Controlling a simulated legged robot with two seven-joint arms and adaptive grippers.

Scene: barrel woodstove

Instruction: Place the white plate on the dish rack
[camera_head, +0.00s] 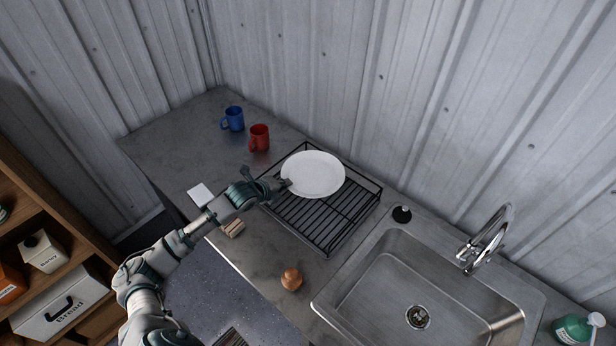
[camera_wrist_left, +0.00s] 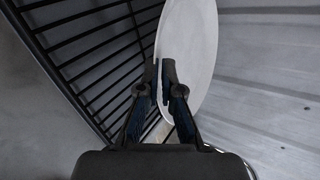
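The white plate (camera_head: 314,174) is over the far left part of the black wire dish rack (camera_head: 325,228) in the head view. My left gripper (camera_head: 285,184) is at the plate's left edge. In the left wrist view the gripper's fingers (camera_wrist_left: 167,88) are close together on either side of the rim of the plate (camera_wrist_left: 190,50), with the rack's bars (camera_wrist_left: 95,60) to the left. I cannot tell whether the plate touches the rack. My right gripper is not in view.
A blue mug (camera_head: 233,119) and a red mug (camera_head: 259,138) stand behind my left gripper. A sponge-like block (camera_head: 231,228), a white square (camera_head: 200,194) and an orange-brown object (camera_head: 291,279) lie on the counter. The sink (camera_head: 384,287) is to the right.

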